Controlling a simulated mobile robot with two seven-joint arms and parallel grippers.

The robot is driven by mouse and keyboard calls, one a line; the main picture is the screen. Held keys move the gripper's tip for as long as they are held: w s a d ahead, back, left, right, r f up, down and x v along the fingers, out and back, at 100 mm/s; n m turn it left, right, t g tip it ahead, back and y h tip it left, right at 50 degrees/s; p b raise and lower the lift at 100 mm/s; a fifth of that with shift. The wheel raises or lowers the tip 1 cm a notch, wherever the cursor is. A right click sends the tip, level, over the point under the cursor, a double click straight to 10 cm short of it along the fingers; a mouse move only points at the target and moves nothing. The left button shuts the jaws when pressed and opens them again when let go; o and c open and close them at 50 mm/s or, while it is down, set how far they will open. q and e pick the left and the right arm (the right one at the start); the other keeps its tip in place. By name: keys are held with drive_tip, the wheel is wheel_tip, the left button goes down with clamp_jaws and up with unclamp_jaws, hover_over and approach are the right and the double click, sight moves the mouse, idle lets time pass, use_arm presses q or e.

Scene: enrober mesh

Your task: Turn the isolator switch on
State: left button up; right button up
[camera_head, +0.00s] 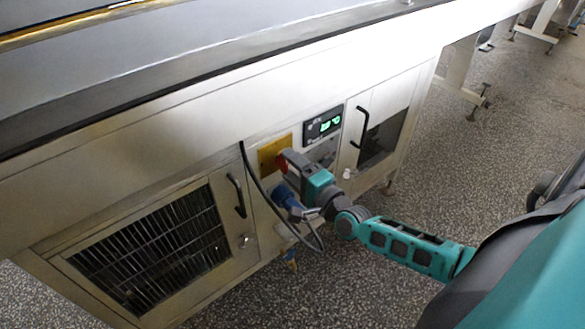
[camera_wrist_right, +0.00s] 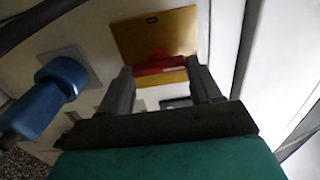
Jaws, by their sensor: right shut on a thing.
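The isolator switch has a red handle on a yellow plate (camera_head: 268,153), set in the machine's front panel below the conveyor. In the right wrist view the yellow plate (camera_wrist_right: 130,38) fills the upper middle, with the red handle (camera_wrist_right: 160,62) in front of it. My right gripper (camera_wrist_right: 163,78) has its two fingers on either side of the red handle and is shut on it. In the head view the gripper (camera_head: 284,160) reaches the plate and hides much of the handle. My left gripper is in neither view.
A blue plug (camera_head: 284,196) with a black cable (camera_head: 254,176) sits just below the switch; it also shows in the wrist view (camera_wrist_right: 62,80). A display with green digits (camera_head: 323,125) is to the right. Grille door (camera_head: 150,250) at left; speckled floor (camera_head: 400,190) is open at right.

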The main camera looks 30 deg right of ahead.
idle(0.4)
drive_tip(key=o, duration=1.1)
drive_tip(key=shift+c, duration=0.2)
drive_tip(key=s+d+p, duration=0.1)
drive_tip(key=s+p, duration=0.1)
drive_tip(key=s, duration=1.1)
